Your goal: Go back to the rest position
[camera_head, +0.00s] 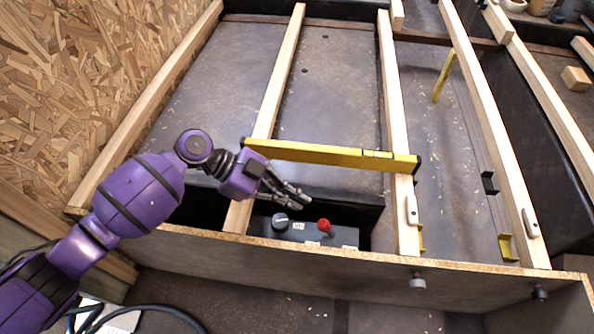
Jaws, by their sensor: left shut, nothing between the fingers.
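My left arm comes in from the left in the head view, and my left gripper (293,197) is shut and empty. It hangs above the dark control box (292,240), just below the yellow spirit level (330,154). The box carries a grey knob (280,222) and a red knob (324,226). The spirit level lies across two wooden rails, and my gripper's wrist covers part of the left rail (277,85) near the level's left end. I cannot tell whether my wrist touches the level. My right gripper is not in view.
A wooden front board (330,262) runs along the near edge. Several upright-looking rails cross the frame, including one at the right (490,120). A chipboard wall (80,70) stands at the left. A yellow folding rule (443,76) and a wood block (575,79) lie farther right.

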